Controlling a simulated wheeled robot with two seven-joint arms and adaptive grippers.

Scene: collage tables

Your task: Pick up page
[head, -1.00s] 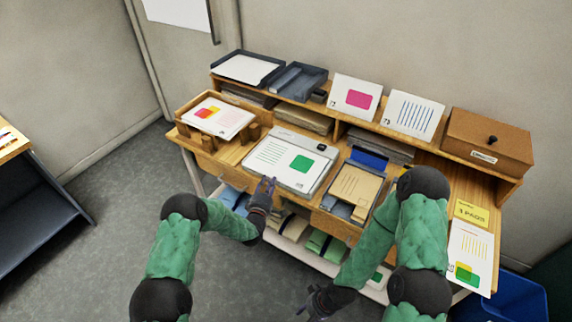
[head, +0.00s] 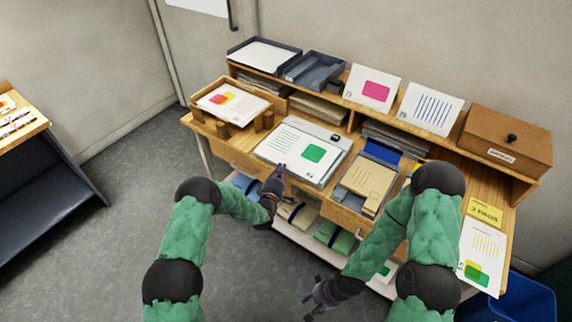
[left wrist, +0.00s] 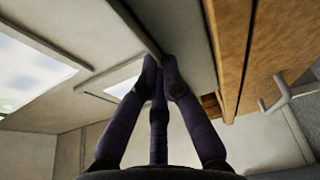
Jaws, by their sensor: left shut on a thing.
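A white page (head: 283,141) with green text lines and a green square lies on a flat grey-white device (head: 341,150) at the middle of the desk in the head view. My left gripper (head: 279,174) is at the front edge of this page and shut on it. In the left wrist view the left fingertips (left wrist: 160,62) are together against a pale edge; the gripped bit is hidden between them. My right gripper (head: 312,296) hangs empty, low in front of the desk, with its fingers apart.
A wooden tray (head: 203,116) holds another page on the left. Upright cards, dark trays (head: 315,69) and a wooden box (head: 505,140) stand on the raised shelf. A blue bin (head: 530,300) is at lower right.

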